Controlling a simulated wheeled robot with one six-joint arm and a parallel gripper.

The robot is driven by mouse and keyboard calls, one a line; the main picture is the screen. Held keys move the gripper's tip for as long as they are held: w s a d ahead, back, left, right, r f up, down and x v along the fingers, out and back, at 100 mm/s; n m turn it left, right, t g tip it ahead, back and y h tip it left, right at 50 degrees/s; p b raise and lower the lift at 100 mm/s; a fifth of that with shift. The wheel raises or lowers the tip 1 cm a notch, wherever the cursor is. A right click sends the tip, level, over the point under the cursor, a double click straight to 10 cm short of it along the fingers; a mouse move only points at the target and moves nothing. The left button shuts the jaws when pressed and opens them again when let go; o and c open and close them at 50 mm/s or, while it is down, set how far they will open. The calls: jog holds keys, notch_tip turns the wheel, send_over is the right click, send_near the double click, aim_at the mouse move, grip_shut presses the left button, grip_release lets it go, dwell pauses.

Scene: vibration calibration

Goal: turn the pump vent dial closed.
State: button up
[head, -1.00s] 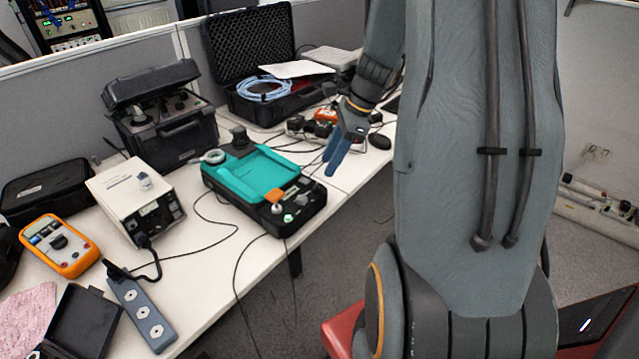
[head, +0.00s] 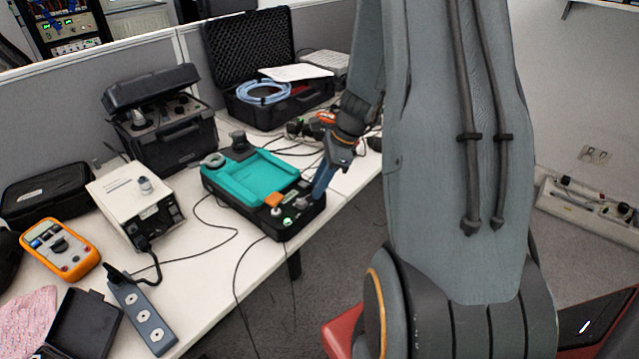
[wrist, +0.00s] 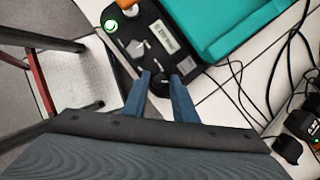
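The pump looks to be the teal and black unit (head: 250,178) on the white table. Its front panel carries a lit green button (head: 287,222), a pale knob (head: 277,211) and a small grey knob (head: 301,202). Which control is the vent dial I cannot tell, nor its setting. In the wrist view the green button (wrist: 110,26) and the grey knob (wrist: 135,47) lie ahead of my gripper (wrist: 160,75). In the head view my gripper (head: 319,194) is at the unit's right front corner.
A white box instrument (head: 125,195), an orange multimeter (head: 62,248) and a power strip (head: 142,315) stand to the left. An open black case (head: 245,65) with a blue hose is behind. Cables run around the unit. A red-framed stool (wrist: 36,72) stands beside the table.

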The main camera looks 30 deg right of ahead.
grip_shut()
jog(key=shift+n, duration=0.3)
jog(key=n, duration=0.1)
jog(key=n+g+p, duration=0.1)
jog(key=n, duration=0.1)
jog(key=shift+w+n+y, duration=0.2)
jog(key=shift+n+y, duration=0.1)
jog(key=n+g+p, duration=0.1)
jog(key=n, duration=0.2)
jog(key=shift+w+n+g, duration=0.15)
jog(key=shift+n+g, duration=0.25)
jog(key=n+g, duration=0.1)
jog(key=n, duration=0.1)
jog(key=n+h, duration=0.1)
jog(key=n, duration=0.2)
jog(key=shift+w+g, duration=0.2)
jog(key=shift+g, duration=0.2)
jog(key=shift+w+a+n+g+h, duration=0.1)
jog(key=shift+n+g+h, duration=0.25)
jog(key=shift+n, duration=0.85)
jog(key=shift+a+n+g+h, duration=0.1)
jog(key=shift+n+g+h, duration=0.25)
jog(key=shift+n, duration=0.85)
jog(key=shift+r, duration=0.1)
